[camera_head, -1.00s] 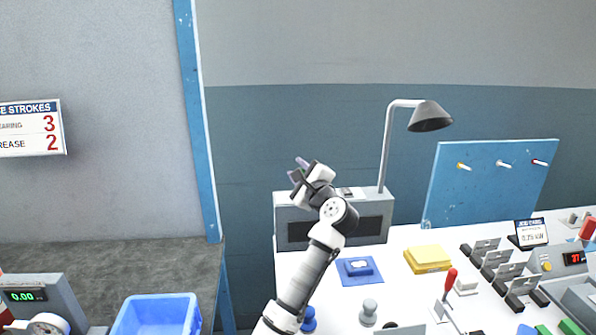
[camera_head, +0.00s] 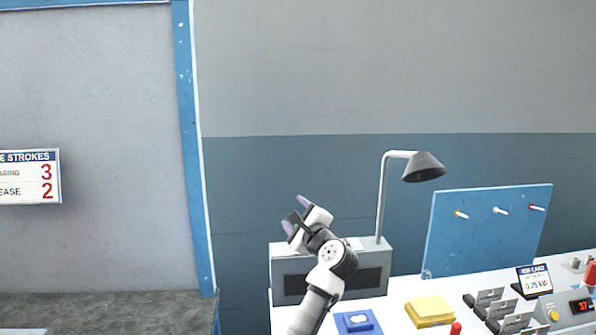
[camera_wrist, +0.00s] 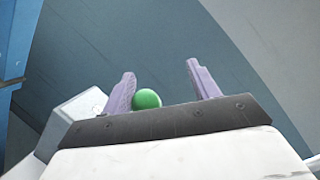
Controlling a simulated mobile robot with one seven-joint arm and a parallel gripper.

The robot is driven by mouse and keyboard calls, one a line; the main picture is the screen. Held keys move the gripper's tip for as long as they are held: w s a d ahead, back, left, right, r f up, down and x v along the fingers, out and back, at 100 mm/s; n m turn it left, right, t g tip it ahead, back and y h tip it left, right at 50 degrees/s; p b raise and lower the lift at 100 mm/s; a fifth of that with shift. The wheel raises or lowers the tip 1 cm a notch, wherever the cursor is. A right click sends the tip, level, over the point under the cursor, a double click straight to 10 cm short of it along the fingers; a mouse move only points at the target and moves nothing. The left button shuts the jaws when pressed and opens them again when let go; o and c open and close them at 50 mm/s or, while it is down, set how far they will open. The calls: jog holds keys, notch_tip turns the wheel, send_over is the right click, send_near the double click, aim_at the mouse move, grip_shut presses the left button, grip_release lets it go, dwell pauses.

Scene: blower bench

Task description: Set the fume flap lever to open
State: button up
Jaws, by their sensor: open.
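My gripper (camera_head: 296,214) is raised above the left top of the grey box with a dark grille (camera_head: 330,283). It also shows in the wrist view (camera_wrist: 161,75), with its two purple fingers apart. A green ball knob (camera_wrist: 147,99) appears between the fingers, close to the left one, partly hidden by the gripper's dark front edge. It may be the fume flap lever's knob; its shaft and the lever's position are hidden. I cannot tell whether a finger touches it.
A lamp (camera_head: 424,168) on a tall post stands just right of my gripper. A blue pegboard (camera_head: 470,245), a yellow block (camera_head: 429,309) and a blue pad (camera_head: 357,322) are further right or in front.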

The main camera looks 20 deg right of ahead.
notch_tip(320, 180, up, 18)
jog(key=b, duration=0.1)
jog(key=shift+s+d+r, duration=0.15)
jog(key=shift+s, duration=0.15)
